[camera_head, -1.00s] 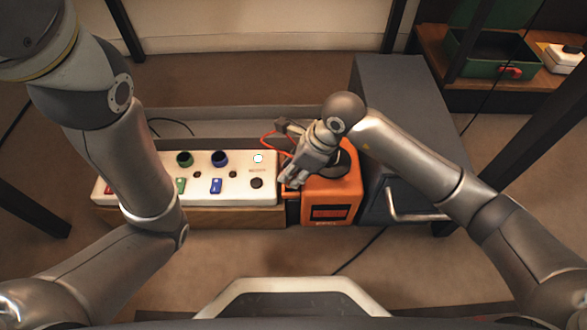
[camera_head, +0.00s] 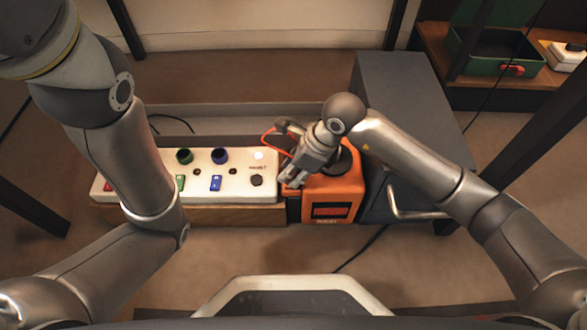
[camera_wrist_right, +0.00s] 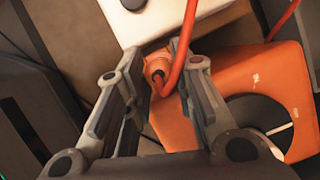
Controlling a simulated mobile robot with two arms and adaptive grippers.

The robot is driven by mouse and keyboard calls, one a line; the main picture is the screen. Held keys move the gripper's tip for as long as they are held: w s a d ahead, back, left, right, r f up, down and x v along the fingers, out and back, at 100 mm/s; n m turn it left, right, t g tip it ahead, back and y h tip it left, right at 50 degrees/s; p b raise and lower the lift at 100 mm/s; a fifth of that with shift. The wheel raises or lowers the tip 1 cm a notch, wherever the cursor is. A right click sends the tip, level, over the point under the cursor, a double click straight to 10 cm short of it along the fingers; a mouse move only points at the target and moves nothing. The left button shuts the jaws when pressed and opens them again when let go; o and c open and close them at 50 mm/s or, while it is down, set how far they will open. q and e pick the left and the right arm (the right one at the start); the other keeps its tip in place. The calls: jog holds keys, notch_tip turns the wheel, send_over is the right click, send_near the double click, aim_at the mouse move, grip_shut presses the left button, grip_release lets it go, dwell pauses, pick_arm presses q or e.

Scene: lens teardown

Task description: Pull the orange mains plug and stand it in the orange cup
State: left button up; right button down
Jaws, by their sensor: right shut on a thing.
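My right gripper (camera_head: 291,182) is at the right end of the white panel, beside the orange unit. In the right wrist view its fingers (camera_wrist_right: 157,55) are shut on the orange mains plug (camera_wrist_right: 155,70). An orange-red cord runs up from the plug. In the head view the gripper hides the plug, and I cannot tell whether it is still seated in a socket. I cannot make out the orange cup for certain. My left arm crosses the left part of the head view, but its gripper does not show.
The white panel (camera_head: 240,191) carries coloured switches and round green and blue parts. The orange unit (camera_head: 347,187) has a dark display and a round dark top. A grey cabinet (camera_head: 400,90) stands right. A green case (camera_head: 490,58) is at the back right.

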jog(key=shift+d+f, duration=0.3)
jog(key=shift+f, duration=0.1)
jog(key=c, duration=1.1)
grip_release()
jog(key=shift+f, duration=0.1)
jog(key=shift+c, duration=0.2)
jog(key=shift+w+d, duration=0.1)
jog(key=a+v, duration=0.1)
jog(key=v, duration=1.1)
jog(key=shift+r, duration=0.2)
